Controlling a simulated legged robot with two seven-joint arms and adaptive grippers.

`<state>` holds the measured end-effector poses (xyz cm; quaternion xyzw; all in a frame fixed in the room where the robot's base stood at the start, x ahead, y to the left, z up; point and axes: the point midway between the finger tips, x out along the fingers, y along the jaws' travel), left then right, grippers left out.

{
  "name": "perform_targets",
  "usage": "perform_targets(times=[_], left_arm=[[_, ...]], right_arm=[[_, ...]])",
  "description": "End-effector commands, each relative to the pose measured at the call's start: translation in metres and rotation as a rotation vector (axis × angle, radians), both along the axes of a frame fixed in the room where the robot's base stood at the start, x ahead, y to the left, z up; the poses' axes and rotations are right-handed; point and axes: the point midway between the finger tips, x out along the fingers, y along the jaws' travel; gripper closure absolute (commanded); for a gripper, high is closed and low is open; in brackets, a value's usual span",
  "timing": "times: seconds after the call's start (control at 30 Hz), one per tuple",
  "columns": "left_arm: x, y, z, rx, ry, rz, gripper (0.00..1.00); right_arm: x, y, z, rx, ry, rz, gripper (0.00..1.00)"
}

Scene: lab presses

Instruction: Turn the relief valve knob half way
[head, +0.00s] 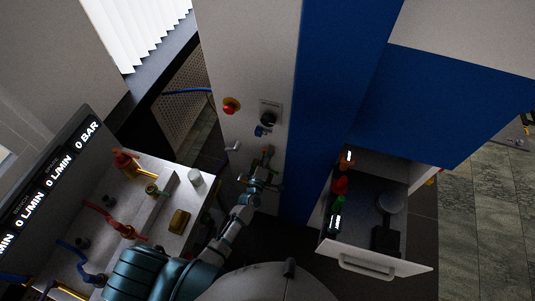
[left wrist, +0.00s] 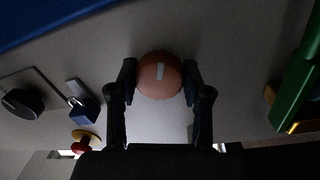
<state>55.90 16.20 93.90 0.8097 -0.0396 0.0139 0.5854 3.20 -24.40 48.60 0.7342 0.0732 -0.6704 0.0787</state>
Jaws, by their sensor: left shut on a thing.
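The relief valve knob (left wrist: 158,78), round and orange-brown with a white mark, sits between the two black fingers of my left gripper in the left wrist view. My left gripper (left wrist: 160,82) is shut on it, one finger at each side. The white mark stands nearly upright, a little right of the knob's middle. In the head view my left gripper (head: 263,172) is at the pale cabinet front (head: 245,60), and I cannot make out the knob there. My right gripper is not in view.
A red button (head: 231,105), a black rotary switch (head: 268,119) and a blue padlock (head: 262,131) are above my gripper. A green part (left wrist: 298,85) shows right in the wrist view. An open drawer (head: 370,263) holds bottles. A bench (head: 205,182) with valves stands left.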

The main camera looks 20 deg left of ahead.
Motion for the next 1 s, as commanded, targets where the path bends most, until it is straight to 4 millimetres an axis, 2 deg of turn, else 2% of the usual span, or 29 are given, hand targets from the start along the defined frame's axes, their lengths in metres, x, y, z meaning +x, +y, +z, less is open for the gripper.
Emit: perform_targets(times=[1.0], left_arm=[[-0.0014,-0.0015,-0.0048,0.047,0.009,-0.005,0.86]], right_arm=[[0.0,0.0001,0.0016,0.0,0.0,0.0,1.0]])
